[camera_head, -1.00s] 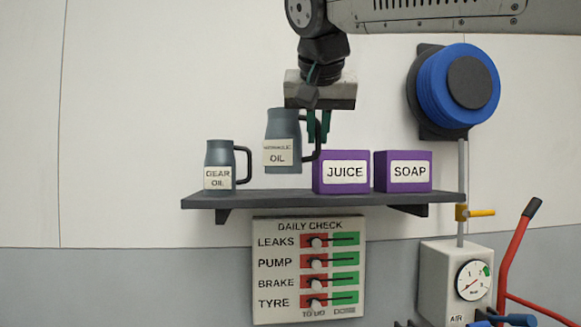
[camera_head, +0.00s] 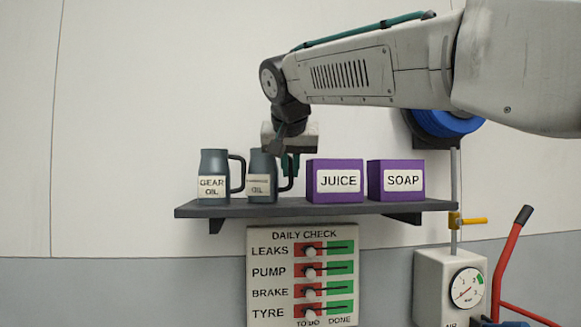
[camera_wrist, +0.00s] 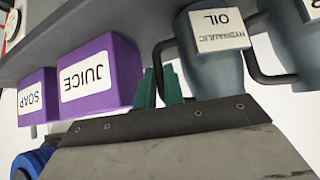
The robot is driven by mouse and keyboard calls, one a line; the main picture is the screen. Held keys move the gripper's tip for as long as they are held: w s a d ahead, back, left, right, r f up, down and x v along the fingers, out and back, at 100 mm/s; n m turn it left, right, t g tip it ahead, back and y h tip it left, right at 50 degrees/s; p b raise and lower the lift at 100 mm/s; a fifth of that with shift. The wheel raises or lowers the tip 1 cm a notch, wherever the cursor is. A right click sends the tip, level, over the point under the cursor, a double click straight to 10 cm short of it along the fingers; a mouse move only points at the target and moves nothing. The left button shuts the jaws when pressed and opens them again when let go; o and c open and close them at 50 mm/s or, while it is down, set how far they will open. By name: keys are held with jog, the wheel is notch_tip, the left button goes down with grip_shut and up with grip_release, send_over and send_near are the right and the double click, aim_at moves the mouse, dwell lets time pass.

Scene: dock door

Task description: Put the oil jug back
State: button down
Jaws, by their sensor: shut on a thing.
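The hydraulic oil jug (camera_head: 261,187) is grey-blue with a cream label and a black handle on its right. It is upright at the shelf (camera_head: 360,207), its base at the shelf surface, between the gear oil jug (camera_head: 213,188) and the juice box (camera_head: 335,192). My gripper (camera_head: 290,164) is at the jug's right side, shut on its handle. In the wrist view the green fingers (camera_wrist: 159,88) are at the dark handle (camera_wrist: 163,50), with the hydraulic oil jug (camera_wrist: 212,68) just right of them. My wrist hides part of the jug's top.
The purple soap box (camera_head: 396,193) stands right of the juice box. A daily check board (camera_head: 302,275) hangs below the shelf. A blue reel (camera_head: 445,122) is partly hidden behind my arm. An air gauge unit (camera_head: 450,275) is at lower right.

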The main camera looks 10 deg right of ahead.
jog(key=shift+f, duration=0.1)
jog(key=c, duration=1.8)
grip_release()
jog(key=shift+c, duration=0.2)
jog(key=o, duration=0.3)
jog(key=shift+o, duration=0.2)
jog(key=v, duration=1.2)
